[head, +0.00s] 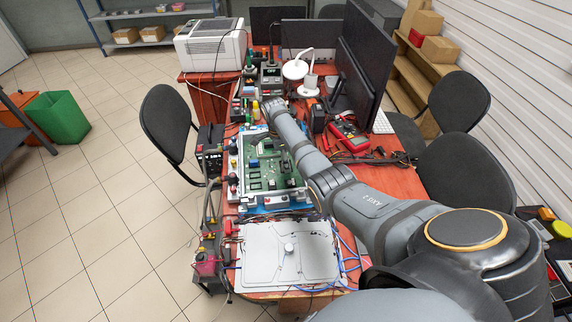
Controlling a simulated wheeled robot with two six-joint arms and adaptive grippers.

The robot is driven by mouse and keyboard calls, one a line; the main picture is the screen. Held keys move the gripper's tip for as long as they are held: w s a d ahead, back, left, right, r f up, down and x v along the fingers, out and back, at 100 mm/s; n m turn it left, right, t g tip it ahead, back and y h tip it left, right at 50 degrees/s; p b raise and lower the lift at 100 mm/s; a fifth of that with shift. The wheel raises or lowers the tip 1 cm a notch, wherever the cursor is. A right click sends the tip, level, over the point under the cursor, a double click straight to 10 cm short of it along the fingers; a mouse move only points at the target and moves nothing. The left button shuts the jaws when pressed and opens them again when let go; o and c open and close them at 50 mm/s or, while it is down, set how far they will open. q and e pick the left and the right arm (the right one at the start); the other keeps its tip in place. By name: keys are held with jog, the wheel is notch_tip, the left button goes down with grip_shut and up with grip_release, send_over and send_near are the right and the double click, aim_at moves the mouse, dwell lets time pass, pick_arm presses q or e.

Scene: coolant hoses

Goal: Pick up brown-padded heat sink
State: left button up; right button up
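A green circuit board (272,170) lies in a light metal tray on the red bench, with several dark and grey parts on it. I cannot tell which part, if any, is the brown-padded heat sink; no brown pad can be made out at this size. My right arm comes in from the lower right and reaches over the board's right side. Its far end is beyond the board, near the small bottles. I cannot make out the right gripper's fingers. My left arm and gripper do not show.
A grey plate (285,252) with a round knob lies in front of the board, with cables around it. Monitors (362,65), a red meter (347,135) and a white lamp (296,69) stand on the bench.

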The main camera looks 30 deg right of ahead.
jog(key=shift+f, duration=0.1)
jog(key=shift+c, duration=0.5)
jog(key=c, duration=1.1)
